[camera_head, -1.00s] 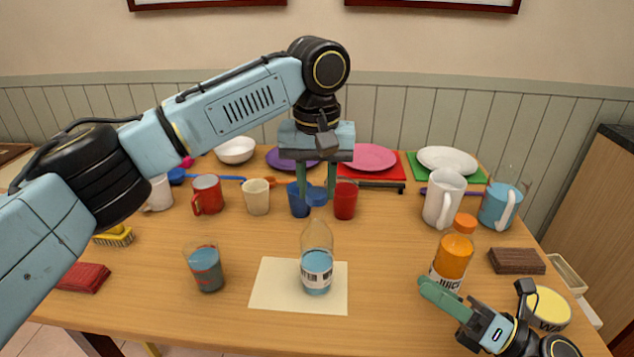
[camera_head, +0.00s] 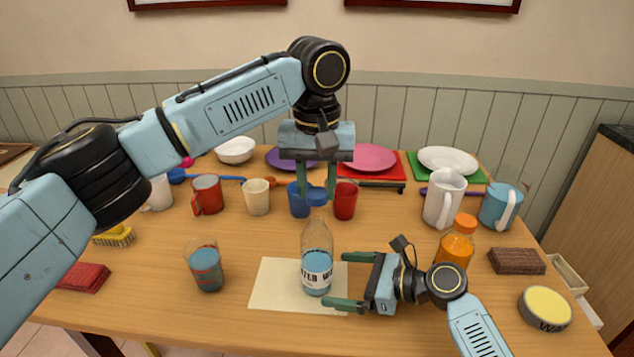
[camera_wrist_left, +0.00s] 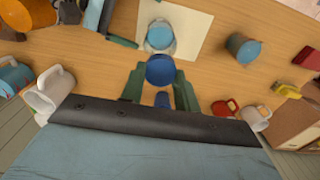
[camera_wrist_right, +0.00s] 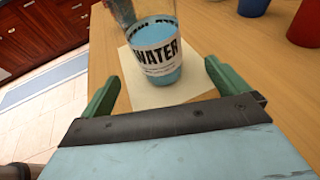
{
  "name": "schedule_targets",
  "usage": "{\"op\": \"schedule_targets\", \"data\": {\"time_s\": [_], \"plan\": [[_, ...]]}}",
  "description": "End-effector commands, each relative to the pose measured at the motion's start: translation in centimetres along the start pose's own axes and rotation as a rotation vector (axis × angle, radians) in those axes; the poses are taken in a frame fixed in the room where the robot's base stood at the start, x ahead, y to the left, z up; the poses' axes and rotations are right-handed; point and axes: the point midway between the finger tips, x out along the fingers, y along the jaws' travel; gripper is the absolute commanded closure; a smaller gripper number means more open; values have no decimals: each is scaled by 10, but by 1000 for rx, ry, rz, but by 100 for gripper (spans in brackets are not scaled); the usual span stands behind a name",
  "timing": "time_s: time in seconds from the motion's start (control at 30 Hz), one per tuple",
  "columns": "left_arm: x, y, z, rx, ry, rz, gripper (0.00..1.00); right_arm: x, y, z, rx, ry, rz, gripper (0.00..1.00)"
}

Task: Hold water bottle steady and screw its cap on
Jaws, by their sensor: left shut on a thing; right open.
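The clear water bottle (camera_head: 317,240), part filled with blue water, stands upright on a cream mat (camera_head: 270,290). My left gripper (camera_head: 317,190) points down above it, shut on the blue cap (camera_head: 317,197). The cap is over the bottle's neck; whether it touches the mouth I cannot tell. The cap also shows between the fingers in the left wrist view (camera_wrist_left: 160,70). My right gripper (camera_head: 337,281) is open, low beside the bottle, its fingers pointing left towards it. In the right wrist view the bottle's WATER label (camera_wrist_right: 157,57) faces me, ahead between the open fingers.
An orange juice bottle (camera_head: 456,243) stands just behind my right wrist, with a round yellow-topped tin (camera_head: 545,308) to its right. A glass of blue liquid (camera_head: 206,267) stands left of the mat. Mugs, cups and plates line the back.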

Motion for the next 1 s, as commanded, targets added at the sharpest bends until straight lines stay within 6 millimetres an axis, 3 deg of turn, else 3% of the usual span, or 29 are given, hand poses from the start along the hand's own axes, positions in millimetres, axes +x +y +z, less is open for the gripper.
{"op": "schedule_targets", "data": {"time_s": [0.33, 0.8, 1.0], "plan": [[0, 0, 0, 0, 0, 0, 93, 44, 0, 1, 1, -2, 0, 1], [0, 0, 0, 0, 0, 0, 93, 54, 0, 0, 0, 0, -1, 1], [0, 0, 0, 0, 0, 0, 93, 53, 0, 0, 1, 0, -1, 25]]}}
